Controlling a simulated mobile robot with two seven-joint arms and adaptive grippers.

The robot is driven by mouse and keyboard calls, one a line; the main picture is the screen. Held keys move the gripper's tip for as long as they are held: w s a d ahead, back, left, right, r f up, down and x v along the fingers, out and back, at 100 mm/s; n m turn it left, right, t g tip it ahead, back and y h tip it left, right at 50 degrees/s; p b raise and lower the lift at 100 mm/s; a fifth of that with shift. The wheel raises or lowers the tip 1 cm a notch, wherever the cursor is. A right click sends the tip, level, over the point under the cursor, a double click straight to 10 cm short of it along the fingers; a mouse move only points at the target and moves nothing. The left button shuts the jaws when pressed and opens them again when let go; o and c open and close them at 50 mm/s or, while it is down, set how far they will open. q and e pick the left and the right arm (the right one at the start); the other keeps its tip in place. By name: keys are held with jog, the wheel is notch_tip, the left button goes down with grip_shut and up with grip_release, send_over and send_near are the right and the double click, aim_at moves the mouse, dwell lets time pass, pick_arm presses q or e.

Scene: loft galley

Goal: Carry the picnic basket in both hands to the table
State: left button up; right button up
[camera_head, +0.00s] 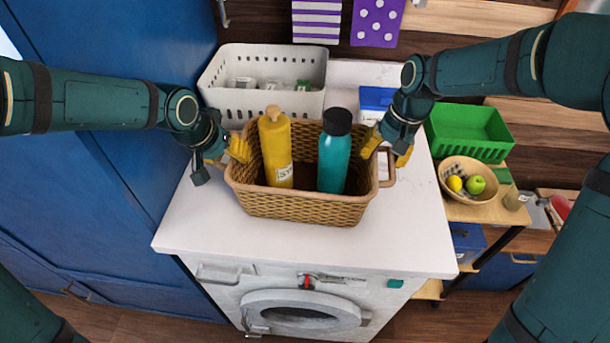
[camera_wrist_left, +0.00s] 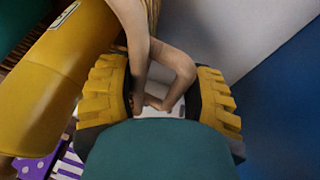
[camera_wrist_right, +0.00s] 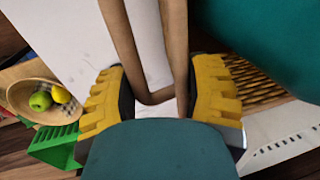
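The brown wicker picnic basket (camera_head: 300,207) stands upright on the white counter, holding a yellow pump bottle (camera_head: 275,150) and a teal bottle with a black cap (camera_head: 334,155). My left gripper (camera_head: 230,158) is at the basket's left end. In the left wrist view its yellow-padded fingers stand apart, with the left handle (camera_wrist_left: 172,62) between them. My right gripper (camera_head: 388,150) is at the right end. In the right wrist view its fingers are also apart, with the right handle (camera_wrist_right: 178,60) between them. The left handle is mostly hidden in the head view.
A white perforated bin (camera_head: 265,103) stands behind the basket, with a blue box (camera_head: 376,100) beside it. At right, a green crate (camera_head: 470,132) and a fruit bowl (camera_head: 470,195) sit on a wooden shelf. A blue cabinet (camera_head: 110,90) rises at left. The counter's front is clear.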

pick_arm(q)
jog(key=shift+c, duration=0.7)
pick_arm(e)
jog(key=shift+c, duration=0.7)
pick_arm(q)
jog(key=shift+w+r, duration=0.1)
pick_arm(e)
jog(key=shift+r, duration=0.1)
jog(key=shift+w, duration=0.1)
